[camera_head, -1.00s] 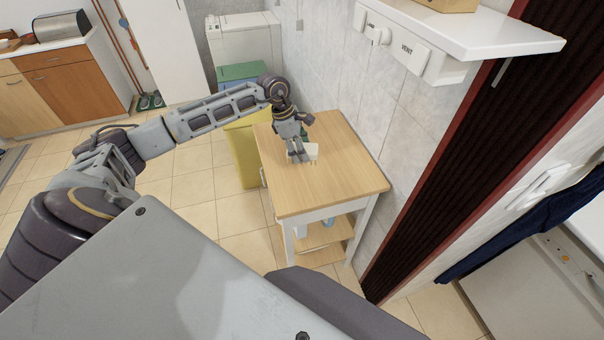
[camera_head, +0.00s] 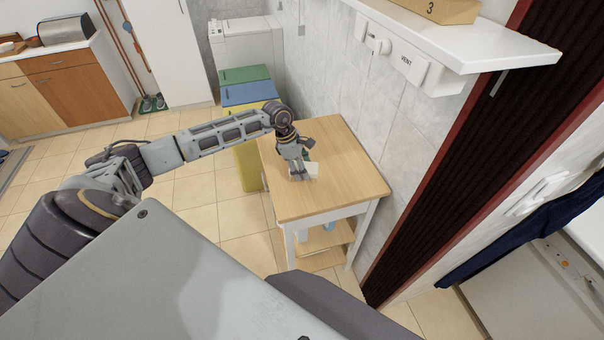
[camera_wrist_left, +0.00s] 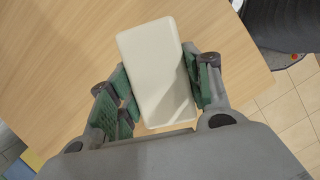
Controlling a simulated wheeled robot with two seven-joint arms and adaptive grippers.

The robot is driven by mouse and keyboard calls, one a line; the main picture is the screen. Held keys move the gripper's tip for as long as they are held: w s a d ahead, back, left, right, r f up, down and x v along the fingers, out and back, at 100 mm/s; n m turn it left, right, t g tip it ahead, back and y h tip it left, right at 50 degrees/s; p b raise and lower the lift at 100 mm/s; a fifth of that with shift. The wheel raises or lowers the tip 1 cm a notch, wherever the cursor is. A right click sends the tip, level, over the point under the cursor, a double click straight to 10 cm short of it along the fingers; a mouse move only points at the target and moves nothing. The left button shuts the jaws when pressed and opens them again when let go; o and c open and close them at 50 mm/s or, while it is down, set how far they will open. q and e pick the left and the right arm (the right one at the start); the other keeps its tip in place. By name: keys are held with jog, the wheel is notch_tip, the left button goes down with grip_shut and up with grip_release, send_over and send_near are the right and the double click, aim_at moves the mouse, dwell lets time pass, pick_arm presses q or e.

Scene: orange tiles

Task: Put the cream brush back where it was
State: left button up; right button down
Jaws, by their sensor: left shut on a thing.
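The cream brush (camera_wrist_left: 158,72) is a pale rounded block in the left wrist view, between the two green-padded fingers of my left gripper (camera_wrist_left: 158,88). My left gripper is shut on it. In the head view the brush (camera_head: 311,170) shows small and pale beside my left gripper (camera_head: 300,176), over the wooden table (camera_head: 340,185). I cannot tell whether the brush touches the tabletop. My right gripper is not in view.
The tabletop around the brush is bare. A tiled wall (camera_head: 372,105) runs along the table's right side. A white shelf (camera_head: 470,45) with a cardboard box (camera_head: 440,8) juts out above. Yellow (camera_head: 247,165), blue (camera_head: 248,92) and green (camera_head: 244,73) bins stand behind the table.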

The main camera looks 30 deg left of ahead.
pick_arm(q)
jog(key=shift+f, duration=1.5)
jog(key=shift+f, duration=0.2)
jog(key=o, duration=1.3)
jog(key=shift+c, duration=0.2)
jog(key=shift+r, duration=0.15)
